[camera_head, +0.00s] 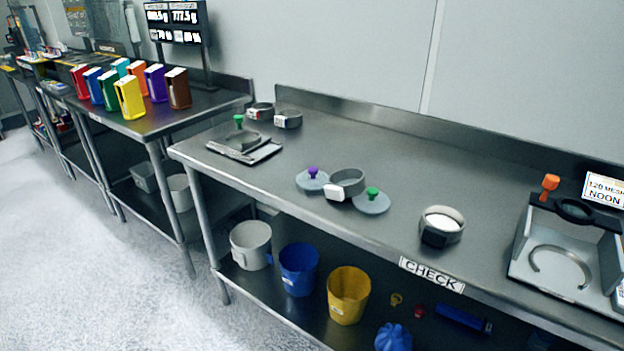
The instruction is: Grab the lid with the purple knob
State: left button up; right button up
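The lid with the purple knob (312,172) lies on the steel table (400,160), near its front edge, around the middle of the view. It is a grey disc with the knob upright on top. A grey ring sieve (345,184) sits just right of it; I cannot tell whether they touch. A lid with a green knob (371,199) lies right of that ring. Neither of my grippers shows in the head view.
Two small rings (288,119) stand behind. A ring with white contents (441,225) and a sifter station (566,250) are at right. Buckets (298,268) stand on the lower shelf.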

aim_at(311, 179)
jog(key=i+j, duration=0.15)
jog(key=j, duration=0.15)
jog(key=i+j, duration=0.1)
jog(key=j, duration=0.25)
jog(key=i+j+z, duration=0.1)
jog(key=z, duration=0.25)
jog(key=j+z, duration=0.3)
jog(key=i+j, duration=0.05)
